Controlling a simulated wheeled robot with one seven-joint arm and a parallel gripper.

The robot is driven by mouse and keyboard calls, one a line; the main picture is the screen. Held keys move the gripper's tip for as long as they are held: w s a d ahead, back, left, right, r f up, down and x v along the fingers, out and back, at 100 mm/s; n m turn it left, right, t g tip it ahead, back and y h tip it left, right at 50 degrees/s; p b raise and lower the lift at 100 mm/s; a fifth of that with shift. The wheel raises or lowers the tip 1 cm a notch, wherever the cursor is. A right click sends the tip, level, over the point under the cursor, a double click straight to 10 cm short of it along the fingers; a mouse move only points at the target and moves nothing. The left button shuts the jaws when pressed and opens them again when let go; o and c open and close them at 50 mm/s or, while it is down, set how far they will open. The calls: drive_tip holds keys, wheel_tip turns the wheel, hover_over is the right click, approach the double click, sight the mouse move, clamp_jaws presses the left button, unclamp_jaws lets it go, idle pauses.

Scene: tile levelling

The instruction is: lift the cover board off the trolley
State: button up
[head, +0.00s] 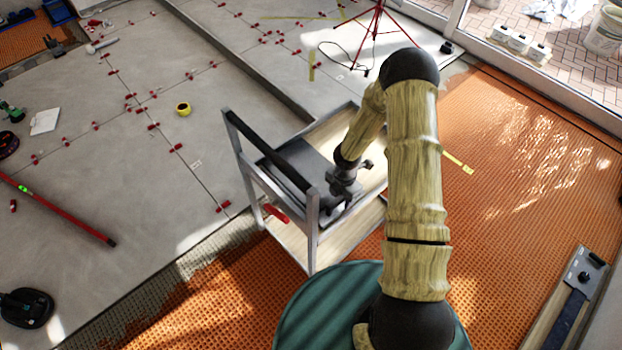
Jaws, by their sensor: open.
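The trolley (313,235) stands in the middle of the head view, with a silver frame, a black handle bar and pale wooden decks. A flat grey board, which looks like the cover board (308,156), lies on its top deck, partly behind the handle bar. My gripper (338,208) is over the trolley top, at the right side of the grey board, pointing down. Its jaws are open. They are small and dark here, and I cannot tell whether they touch the board. My arm hides part of the trolley's right side.
A red object (279,213) shows at the trolley's lower left. Orange matting (520,150) covers the floor to the right. A red tripod (376,25) stands behind.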

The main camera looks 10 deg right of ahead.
drive_tip(key=shift+c, duration=0.4)
drive_tip(key=shift+d, duration=0.1)
clamp_jaws()
drive_tip(key=shift+w, duration=0.15)
idle(0.9)
